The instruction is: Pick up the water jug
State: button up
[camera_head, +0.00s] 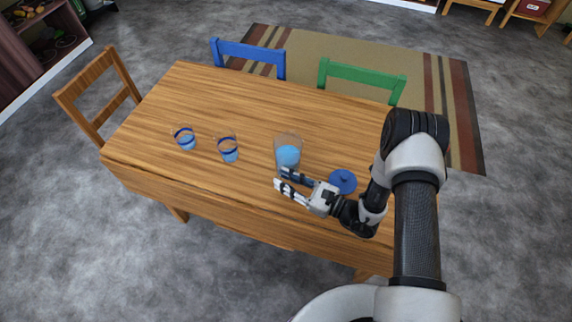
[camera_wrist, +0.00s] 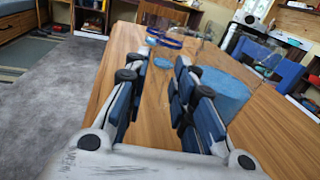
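The water jug (camera_head: 288,152) is clear, with blue water in it, and stands upright near the middle of the table. My gripper (camera_head: 280,179) is open and empty at the jug's near side in the head view, low over the table. In the wrist view the jug (camera_wrist: 228,92) is to the right, partly hidden by the right finger. It is outside the gap between the fingers (camera_wrist: 160,75). I cannot tell whether that finger touches it.
Two glasses with blue bands, the left one (camera_head: 185,139) and the right one (camera_head: 228,150), stand left of the jug. A round blue lid (camera_head: 342,181) lies under my arm's side. Wooden (camera_head: 99,92), blue (camera_head: 249,55) and green (camera_head: 361,77) chairs surround the table (camera_head: 190,95).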

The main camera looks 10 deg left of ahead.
jog(key=x, duration=0.2)
jog(key=shift+a, duration=0.35)
jog(key=shift+c, duration=0.5)
grip_shut()
jog(key=shift+w, duration=0.1)
